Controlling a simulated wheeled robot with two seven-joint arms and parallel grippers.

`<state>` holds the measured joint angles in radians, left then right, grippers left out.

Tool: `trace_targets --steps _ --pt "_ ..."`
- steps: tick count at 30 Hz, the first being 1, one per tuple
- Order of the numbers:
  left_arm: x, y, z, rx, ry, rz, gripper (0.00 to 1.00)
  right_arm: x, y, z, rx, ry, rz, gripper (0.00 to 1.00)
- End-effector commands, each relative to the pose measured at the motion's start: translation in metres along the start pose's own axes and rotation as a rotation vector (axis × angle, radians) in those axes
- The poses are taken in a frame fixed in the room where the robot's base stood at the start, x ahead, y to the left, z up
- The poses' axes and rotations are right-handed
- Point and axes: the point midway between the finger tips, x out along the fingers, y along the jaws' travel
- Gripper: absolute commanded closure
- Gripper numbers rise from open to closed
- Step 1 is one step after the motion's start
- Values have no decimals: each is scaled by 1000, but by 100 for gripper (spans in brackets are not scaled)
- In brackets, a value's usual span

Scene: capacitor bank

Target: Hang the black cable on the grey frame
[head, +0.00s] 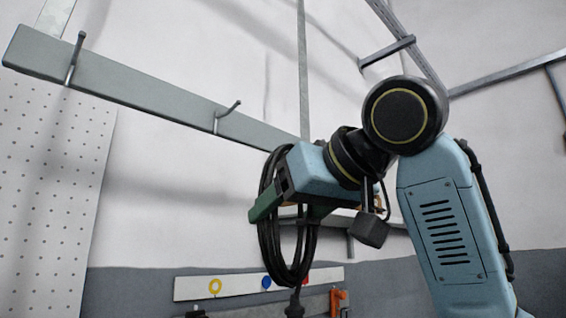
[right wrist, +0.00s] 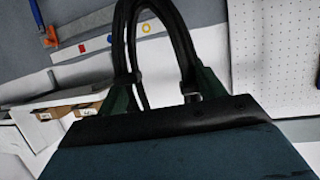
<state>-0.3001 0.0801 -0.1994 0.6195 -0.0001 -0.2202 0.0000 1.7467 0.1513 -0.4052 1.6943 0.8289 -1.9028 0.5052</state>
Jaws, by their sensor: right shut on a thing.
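The black cable (head: 267,243) is a coiled loop hanging upright from my right gripper (head: 288,211), with a plug at its lower end. My right gripper is shut on the coil. In the right wrist view, the cable (right wrist: 133,45) passes between the green fingers (right wrist: 160,93). The grey frame (head: 150,95) is a long sloping bar on the wall with two upturned hooks, one at the left (head: 75,58) and one nearer the middle (head: 226,115). The cable is below and right of the middle hook, apart from it in the picture. My left gripper is not in view.
A white perforated panel (head: 45,190) hangs at the left below the bar. A white strip with coloured rings (head: 190,288) is on the lower wall, with an orange tool (head: 338,302) beside it. Grey metal rails (head: 510,72) cross the upper right. The wall between is clear.

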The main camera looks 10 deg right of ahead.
Motion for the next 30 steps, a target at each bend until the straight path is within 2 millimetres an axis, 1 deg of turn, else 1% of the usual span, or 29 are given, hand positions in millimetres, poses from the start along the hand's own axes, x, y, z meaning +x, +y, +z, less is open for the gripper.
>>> trace_targets --steps 1,3,6,9,11,14,17,30 --pt "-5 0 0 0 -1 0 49 -23 -15 -19 -15 9 -28 53" --pt "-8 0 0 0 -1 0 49 -47 -31 -32 -28 10 -62 53" --pt "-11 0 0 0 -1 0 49 -74 -49 -45 -41 9 -97 53" --pt "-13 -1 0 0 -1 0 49 -91 -60 -52 -47 8 -120 53" --pt "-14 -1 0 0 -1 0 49 -96 -65 -54 -49 7 -127 53" --pt "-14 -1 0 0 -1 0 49 -99 -67 -55 -50 5 -132 53" --pt "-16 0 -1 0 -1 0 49 -96 -68 -56 -50 5 -133 53" --pt "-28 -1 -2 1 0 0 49 -72 -71 -63 -49 5 -132 53"
